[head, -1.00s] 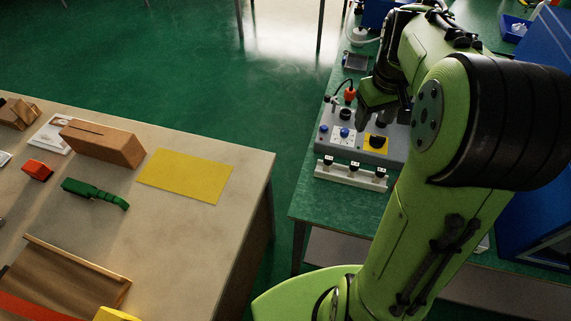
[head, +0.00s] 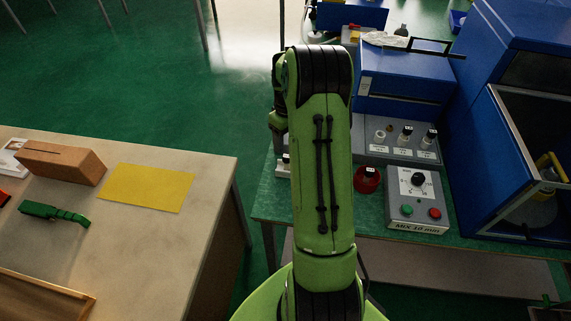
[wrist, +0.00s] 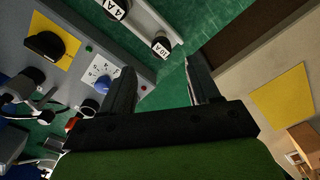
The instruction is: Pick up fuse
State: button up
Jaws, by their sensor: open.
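In the wrist view, a white rack (wrist: 150,22) holds black-capped fuses. One fuse is labelled 10 A (wrist: 160,46) and another is labelled 4 A (wrist: 116,8). My gripper (wrist: 161,76) is open, with nothing between its fingers. The 10 A fuse shows just beyond the gap between the fingertips, apart from them. The 4 A fuse is further off, at the top edge. In the head view, my arm hides most of the rack, and only its left end (head: 283,170) shows. My gripper is largely hidden behind the arm there.
A grey control box (wrist: 62,55) with a black knob on a yellow plate stands beside the rack. In the head view, a grey mixer box (head: 416,200), a red round object (head: 367,179) and blue cabinets (head: 405,85) stand on the green bench. A pale table (head: 150,235) is at left.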

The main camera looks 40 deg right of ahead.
aim_at(287, 156)
notch_tip(287, 156, down, 7)
jog(key=shift+r+b, duration=0.2)
jog(key=shift+b, duration=0.4)
jog(key=shift+a, duration=0.1)
jog(key=shift+r, duration=0.1)
jog(key=shift+c, duration=0.2)
jog(key=c, duration=1.1)
